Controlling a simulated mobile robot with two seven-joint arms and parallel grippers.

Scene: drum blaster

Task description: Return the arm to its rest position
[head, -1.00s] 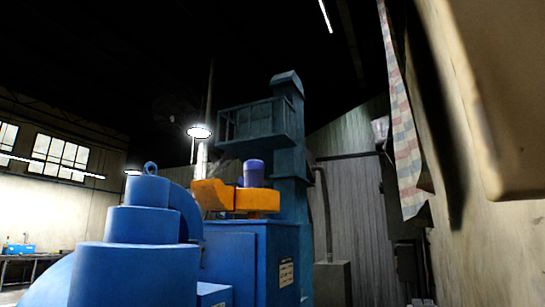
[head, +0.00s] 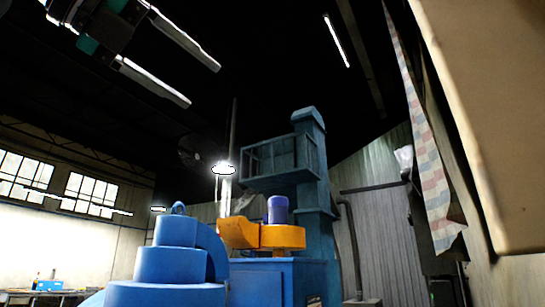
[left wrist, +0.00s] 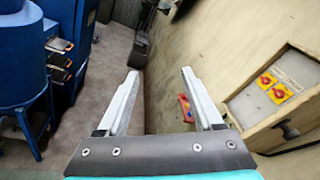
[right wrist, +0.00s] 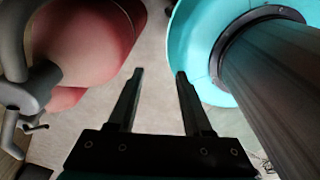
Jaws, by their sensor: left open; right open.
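My left gripper (head: 203,86) is raised at the upper left of the head view, against the dark ceiling. It is open, with nothing between its two pale fingers. In the left wrist view the same gripper (left wrist: 160,73) is spread and empty above the floor, beside the wall. My right gripper (right wrist: 160,72) shows only in the right wrist view. Its two dark fingers are apart and empty, pointing down over bare floor. My own teal base and grey column are close on its right.
A blue drum blaster (head: 165,260) with an orange blower (head: 275,236) stands ahead. A beige wall or cabinet (head: 490,110) is close on the right. A control box (left wrist: 285,95) with red knobs shows in the left wrist view. A red rounded tank (right wrist: 85,45) is left of the right gripper.

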